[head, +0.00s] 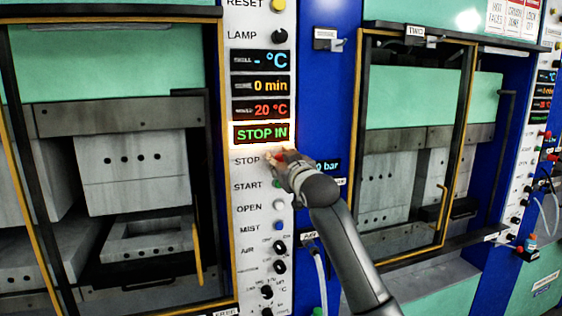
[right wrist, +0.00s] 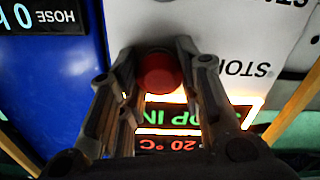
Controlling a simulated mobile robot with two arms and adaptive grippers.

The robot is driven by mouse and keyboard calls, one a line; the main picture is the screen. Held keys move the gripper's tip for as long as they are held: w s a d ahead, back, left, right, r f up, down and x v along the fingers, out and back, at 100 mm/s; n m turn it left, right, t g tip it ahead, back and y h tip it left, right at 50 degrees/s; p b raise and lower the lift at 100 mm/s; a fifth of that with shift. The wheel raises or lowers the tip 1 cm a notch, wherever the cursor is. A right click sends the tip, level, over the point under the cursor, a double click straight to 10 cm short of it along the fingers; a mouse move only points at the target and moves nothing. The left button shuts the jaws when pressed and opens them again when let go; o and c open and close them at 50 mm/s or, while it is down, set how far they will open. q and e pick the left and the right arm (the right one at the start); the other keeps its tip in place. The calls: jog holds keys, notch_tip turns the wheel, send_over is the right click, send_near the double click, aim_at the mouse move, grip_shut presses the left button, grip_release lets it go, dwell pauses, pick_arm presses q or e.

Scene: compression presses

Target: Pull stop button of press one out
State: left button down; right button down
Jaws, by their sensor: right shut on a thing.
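The control panel of the left press (head: 248,188) shows a lit display (head: 262,134) reading "STOP IN" in green, with a glowing border. The red stop button (right wrist: 158,72) shows in the right wrist view between the fingers of my right gripper (right wrist: 158,54). The fingers are shut on the button's sides. In the head view my right gripper (head: 280,158) reaches the panel beside the "STOP" label and mostly hides the button. My left gripper is not in view.
START (head: 277,184), OPEN (head: 279,206) and MIST (head: 281,226) buttons sit below the gripper, with knobs further down. The lamp button (head: 280,35) is above. A second press (head: 390,190) with a framed door stands to the right.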

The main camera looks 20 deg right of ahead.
jog(key=shift+s+f, duration=0.15)
jog(key=shift+s, duration=0.45)
jog(key=c, duration=1.4)
grip_release()
jog(key=shift+c, duration=0.2)
jog(key=o, duration=0.5)
jog(key=shift+s, duration=0.2)
jog(key=shift+c, duration=0.2)
jog(key=shift+s+r, duration=0.1)
jog(key=shift+r, duration=0.1)
jog(key=s, duration=1.2)
jog(key=shift+d, duration=0.25)
